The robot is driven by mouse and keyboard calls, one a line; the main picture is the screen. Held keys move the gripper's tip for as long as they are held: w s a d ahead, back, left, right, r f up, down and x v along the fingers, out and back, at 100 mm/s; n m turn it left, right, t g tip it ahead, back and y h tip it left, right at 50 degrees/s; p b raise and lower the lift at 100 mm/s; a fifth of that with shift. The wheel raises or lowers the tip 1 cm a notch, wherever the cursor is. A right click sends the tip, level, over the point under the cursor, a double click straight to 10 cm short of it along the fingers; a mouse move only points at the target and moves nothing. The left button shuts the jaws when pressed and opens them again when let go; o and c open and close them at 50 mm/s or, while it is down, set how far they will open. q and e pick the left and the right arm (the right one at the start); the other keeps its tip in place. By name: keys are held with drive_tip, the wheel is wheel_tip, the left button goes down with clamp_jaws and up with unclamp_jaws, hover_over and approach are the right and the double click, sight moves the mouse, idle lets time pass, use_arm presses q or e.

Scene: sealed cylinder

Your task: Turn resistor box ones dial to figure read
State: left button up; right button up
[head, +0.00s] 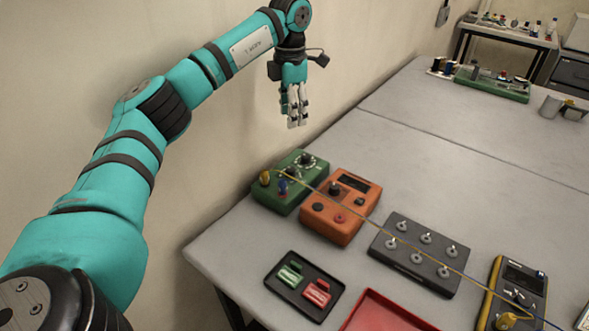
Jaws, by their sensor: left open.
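A green box (283,195) with dark round dials stands near the table's left edge. One dial (307,160) at its back has pale marks around it; I cannot read the figures. It looks like the resistor box. My right gripper is not in view.
A yellow wire runs from the green box across a dark terminal block (407,274) to a yellow meter (488,291). A black tray (275,286) holds green and red clips. A red tray (372,301) lies in front. The table's back middle is clear.

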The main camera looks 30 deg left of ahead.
use_arm(q)
drive_tip(key=p, duration=0.1)
hover_over(291, 169)
wheel_tip(291, 169, down, 6)
wheel_tip(291, 169, down, 9)
drive_tip(key=shift+a+f+p, duration=0.1)
drive_tip(key=shift+f+p, duration=0.05)
drive_tip(key=shift+p, duration=1.1)
drive_tip(key=shift+w+f, duration=0.1)
drive_tip(key=shift+f, duration=0.65)
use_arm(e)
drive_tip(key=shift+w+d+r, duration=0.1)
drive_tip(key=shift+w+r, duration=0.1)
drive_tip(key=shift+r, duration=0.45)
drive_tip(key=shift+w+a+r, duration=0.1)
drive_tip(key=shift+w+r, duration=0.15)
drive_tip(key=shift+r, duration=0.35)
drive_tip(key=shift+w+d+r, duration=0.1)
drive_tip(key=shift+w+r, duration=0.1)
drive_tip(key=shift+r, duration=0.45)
use_arm(q)
clamp_jaws()
